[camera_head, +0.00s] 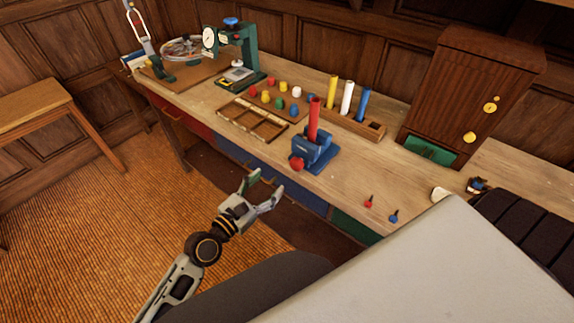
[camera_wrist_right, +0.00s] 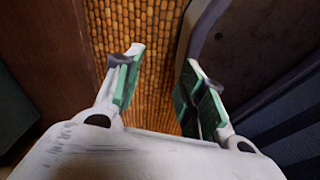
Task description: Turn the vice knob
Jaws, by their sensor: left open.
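The blue vice (camera_head: 318,149) stands near the front edge of the workbench in the head view. A red cylinder (camera_head: 315,118) stands upright in it. Its red round knob (camera_head: 297,163) faces the front edge. My left gripper (camera_head: 264,187) is open and empty, in front of the bench edge, below and left of the knob and apart from it. My right gripper (camera_wrist_right: 163,60) is open in the right wrist view, with nothing between its green-padded fingers; the woven floor shows beyond them. The vice is not in that view.
Left of the vice lies a compartment tray (camera_head: 256,120) with coloured pegs behind it. A rack (camera_head: 352,123) with yellow, white and blue cylinders stands behind. A green press (camera_head: 238,55) stands farther left, a wooden cabinet (camera_head: 470,90) right. Small red and blue items (camera_head: 393,216) lie right.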

